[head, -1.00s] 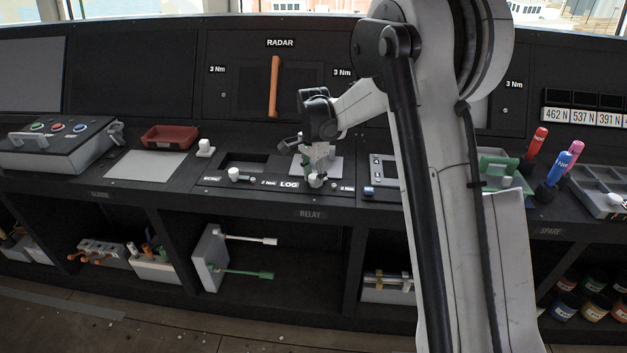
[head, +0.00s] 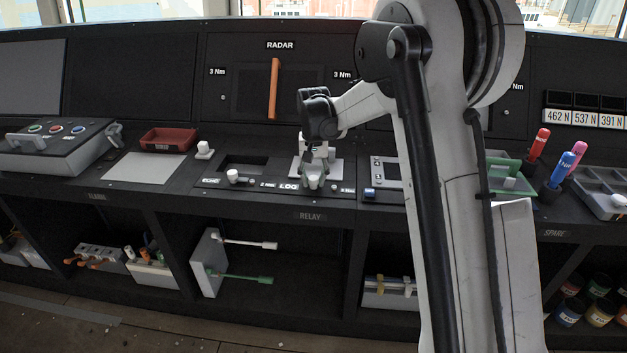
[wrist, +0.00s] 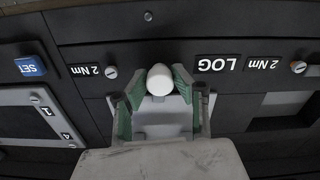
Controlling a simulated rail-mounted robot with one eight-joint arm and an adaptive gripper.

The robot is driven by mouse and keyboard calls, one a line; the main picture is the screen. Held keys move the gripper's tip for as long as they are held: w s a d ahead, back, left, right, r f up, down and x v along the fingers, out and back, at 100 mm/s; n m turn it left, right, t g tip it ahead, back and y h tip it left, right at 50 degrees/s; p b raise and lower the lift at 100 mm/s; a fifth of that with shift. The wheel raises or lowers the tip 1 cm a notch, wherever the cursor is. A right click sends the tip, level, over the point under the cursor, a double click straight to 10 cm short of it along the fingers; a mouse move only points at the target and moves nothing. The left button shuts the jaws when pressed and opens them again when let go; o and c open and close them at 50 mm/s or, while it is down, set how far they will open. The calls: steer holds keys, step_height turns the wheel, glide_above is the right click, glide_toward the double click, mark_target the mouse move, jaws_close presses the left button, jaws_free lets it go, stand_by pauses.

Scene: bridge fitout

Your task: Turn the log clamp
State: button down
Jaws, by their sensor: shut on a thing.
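The log clamp (wrist: 160,80) shows in the wrist view as a white rounded knob beside the LOG label (wrist: 218,63). My gripper (wrist: 158,88) has its green-padded fingers on both sides of the knob and is shut on it. In the head view my gripper (head: 313,178) points down at the console just right of the LOG label (head: 289,187). The fingers and wrist hide most of the clamp there. A pale plate (head: 332,168) lies behind the gripper.
Another white knob (head: 233,176) stands left of the LOG label. Small 2 Nm screws (wrist: 111,72) flank the clamp. A blue SET button (wrist: 30,66) and small panel lie nearby. A red tray (head: 168,139) sits at the left, and coloured markers (head: 560,168) stand at the right.

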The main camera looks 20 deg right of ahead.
mark_target(313, 177)
steer(key=shift+n, duration=0.6)
steer(key=c, duration=1.4)
jaws_free()
steer(key=shift+r, duration=0.15)
step_height(313, 177, up, 12)
steer(key=shift+f, duration=0.1)
